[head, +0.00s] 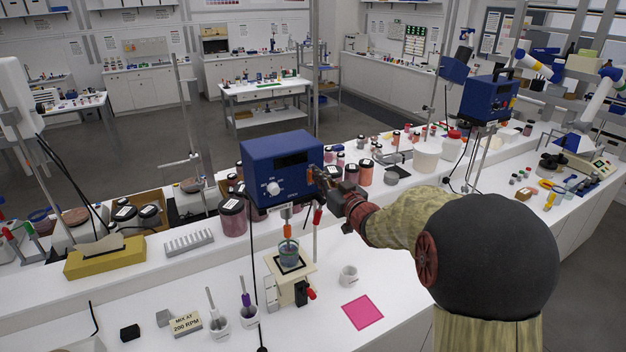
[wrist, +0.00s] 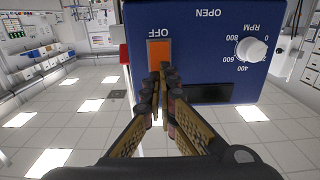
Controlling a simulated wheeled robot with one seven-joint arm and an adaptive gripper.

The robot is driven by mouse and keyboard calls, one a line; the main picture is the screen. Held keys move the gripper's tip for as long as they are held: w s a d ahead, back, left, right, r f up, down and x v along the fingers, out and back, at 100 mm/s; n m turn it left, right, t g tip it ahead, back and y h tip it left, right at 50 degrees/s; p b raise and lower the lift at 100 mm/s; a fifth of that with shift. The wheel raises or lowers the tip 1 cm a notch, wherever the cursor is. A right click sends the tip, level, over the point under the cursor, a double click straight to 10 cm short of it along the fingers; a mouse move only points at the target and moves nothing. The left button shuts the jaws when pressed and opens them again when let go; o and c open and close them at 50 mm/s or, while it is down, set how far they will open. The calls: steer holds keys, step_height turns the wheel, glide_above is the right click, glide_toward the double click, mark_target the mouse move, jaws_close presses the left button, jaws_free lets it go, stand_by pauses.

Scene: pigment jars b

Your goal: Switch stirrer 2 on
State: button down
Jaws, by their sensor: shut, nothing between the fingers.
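A blue stirrer box (head: 282,160) with a dark display and a white knob (head: 272,188) stands over the near bench. I cannot read a stirrer number on it. In the wrist view the blue box (wrist: 205,50) appears upside down, with its RPM knob (wrist: 251,49), an orange switch (wrist: 159,50) and the word OFF beside the switch. My gripper (head: 314,174) is shut and empty at the right of the box's front. In the wrist view my fingertips (wrist: 163,70) overlap the switch's lower edge; I cannot tell whether they touch it.
Below the box a beaker (head: 289,253) sits on a cream stand. Pigment jars (head: 233,216) crowd the shelf behind. Another blue box (head: 488,97) stands farther right.

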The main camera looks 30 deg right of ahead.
steer(key=shift+w, duration=0.3)
stand_by(0.4)
steer(key=shift+w, duration=0.3)
steer(key=s, duration=1.5)
steer(key=shift+s+d+b, duration=0.2)
steer(key=shift+s+b, duration=0.2)
